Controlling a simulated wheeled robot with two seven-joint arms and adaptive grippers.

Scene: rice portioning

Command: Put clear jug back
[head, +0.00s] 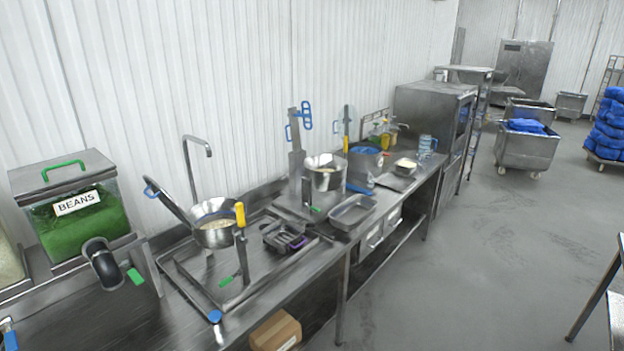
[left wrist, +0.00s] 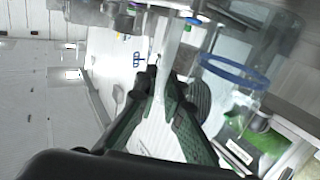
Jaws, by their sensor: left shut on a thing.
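The clear jug (left wrist: 232,72), see-through with a blue ring around it, fills the upper right of the left wrist view. My left gripper (left wrist: 168,84), with dark green and black fingers, is shut on what looks like the jug's clear upright handle. The jug's full outline is hard to make out against the background. Neither gripper shows in the head view. A clear, bluish vessel (head: 427,146) stands at the far end of the counter in the head view; I cannot tell whether it is another jug.
A bin labelled BEANS (head: 85,215) stands at the left, and also shows in the left wrist view (left wrist: 240,150). The counter holds a pan (head: 214,232), a steel pot (head: 325,178) and a metal tray (head: 352,211). Open floor (head: 480,260) lies to the right.

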